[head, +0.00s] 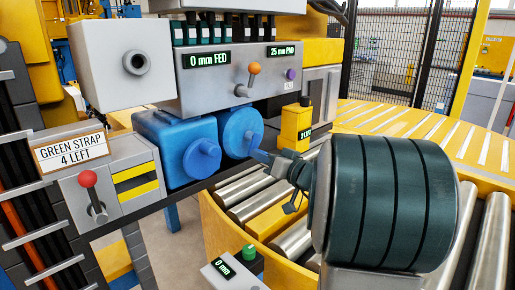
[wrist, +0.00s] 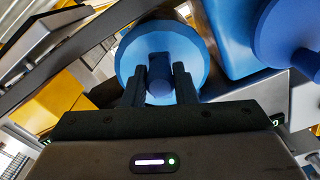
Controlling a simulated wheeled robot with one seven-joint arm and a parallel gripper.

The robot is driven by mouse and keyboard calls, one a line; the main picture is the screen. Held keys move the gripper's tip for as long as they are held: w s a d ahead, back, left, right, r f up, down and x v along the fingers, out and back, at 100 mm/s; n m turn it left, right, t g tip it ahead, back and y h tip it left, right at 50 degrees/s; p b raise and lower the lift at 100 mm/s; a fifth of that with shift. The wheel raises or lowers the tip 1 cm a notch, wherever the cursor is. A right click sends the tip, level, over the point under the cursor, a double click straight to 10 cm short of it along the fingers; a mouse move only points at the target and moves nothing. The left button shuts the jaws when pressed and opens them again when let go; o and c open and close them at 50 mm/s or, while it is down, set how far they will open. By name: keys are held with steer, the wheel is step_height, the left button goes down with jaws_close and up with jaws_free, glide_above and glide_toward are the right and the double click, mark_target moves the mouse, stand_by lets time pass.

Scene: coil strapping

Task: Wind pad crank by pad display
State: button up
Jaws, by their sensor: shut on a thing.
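The pad crank is a blue round disc (head: 237,132) with a blue handle (head: 260,156) under the control box. In the wrist view its disc (wrist: 190,50) fills the upper middle, and its handle (wrist: 160,72) stands between my two dark fingers. My gripper (wrist: 160,84) is shut on the handle; in the head view it (head: 273,160) reaches the handle from the right. The pad display (head: 282,50) is lit on the box above and reads 25 mm PAD.
A second blue disc with a knob (head: 202,158) is left of the crank; the display above it (head: 207,59) reads 0 mm FED. An orange-topped lever (head: 254,70) stands close above. A yellow box (head: 296,126) and rollers (head: 250,205) lie right and below.

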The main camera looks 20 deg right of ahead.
steer(key=m, duration=0.3)
steer(key=a+r+m, duration=0.1)
steer(key=shift+s+a+m+b, duration=0.1)
steer(key=shift+s+m+b, duration=0.1)
steer(key=shift+m+b, duration=0.2)
steer(key=m, duration=0.1)
steer(key=r+m, duration=0.1)
steer(key=m, duration=0.2)
steer(key=shift+s+a+r+m+p, duration=0.15)
steer(key=shift+a+m+p, duration=0.15)
steer(key=shift+m+p, duration=0.1)
steer(key=shift+r, duration=0.1)
steer(key=shift+a+r+m+p, duration=0.1)
steer(key=shift+r+m+p, duration=0.2)
steer(key=shift+m, duration=0.6)
steer(key=shift+r+m+p, duration=0.2)
steer(key=shift+m+p, duration=0.15)
steer(key=shift+m, duration=0.55)
